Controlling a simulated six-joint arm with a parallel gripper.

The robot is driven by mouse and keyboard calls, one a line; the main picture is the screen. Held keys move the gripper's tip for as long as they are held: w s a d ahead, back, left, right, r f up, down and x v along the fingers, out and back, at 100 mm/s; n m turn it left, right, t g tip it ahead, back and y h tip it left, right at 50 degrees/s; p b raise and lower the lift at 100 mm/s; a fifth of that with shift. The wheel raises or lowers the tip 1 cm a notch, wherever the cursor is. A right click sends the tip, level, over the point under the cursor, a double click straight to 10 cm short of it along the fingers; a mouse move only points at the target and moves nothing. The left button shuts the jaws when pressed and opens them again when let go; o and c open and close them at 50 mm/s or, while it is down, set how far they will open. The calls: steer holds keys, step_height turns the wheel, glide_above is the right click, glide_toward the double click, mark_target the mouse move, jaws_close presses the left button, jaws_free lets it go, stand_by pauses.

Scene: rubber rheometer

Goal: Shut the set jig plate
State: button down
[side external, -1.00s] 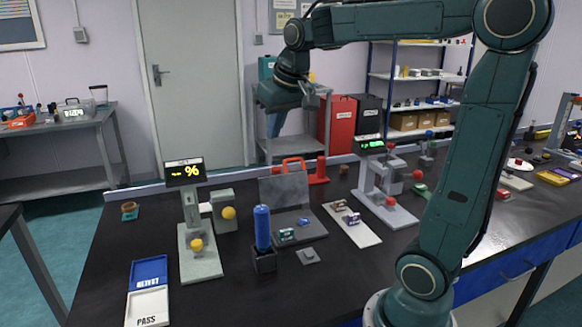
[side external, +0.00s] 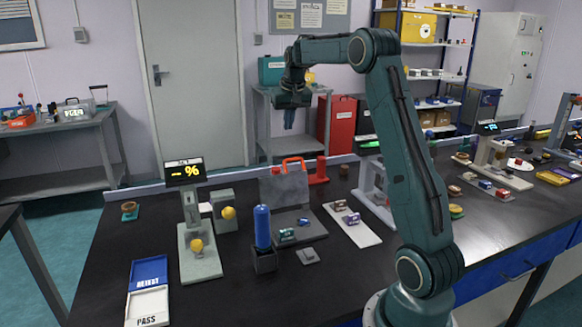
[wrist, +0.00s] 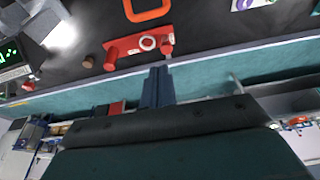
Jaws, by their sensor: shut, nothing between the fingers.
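The set jig appears to be the grey base plate (side external: 312,229) with a hinged grey upper plate (side external: 284,187) standing upright at its back edge. An orange handle (side external: 294,161) tops the upright plate. Small blue and purple pieces sit on the base. In the wrist view only the orange handle (wrist: 148,15) shows, at the top edge. My gripper (side external: 289,122) is high above and behind the jig, pointing down, and touches nothing. In the wrist view its dark blue fingers (wrist: 157,72) are together and empty.
A red stand (side external: 318,171) is right behind the jig; it also shows in the wrist view (wrist: 125,50). A blue cylinder (side external: 262,226) in a dark holder stands front left. A tester with a yellow-digit display (side external: 184,172) is left, a white sample board (side external: 352,226) right.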

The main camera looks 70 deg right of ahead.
steer(key=shift+d+f, duration=0.15)
steer(key=shift+f, duration=0.1)
steer(key=x, duration=1)
steer(key=shift+s+a+r, duration=0.15)
steer(key=shift+s+a, duration=0.55)
steer(key=shift+a, duration=0.05)
steer(key=shift+s+a+r, duration=0.15)
steer(key=shift+s+a, duration=0.6)
steer(key=shift+s+a, duration=0.1)
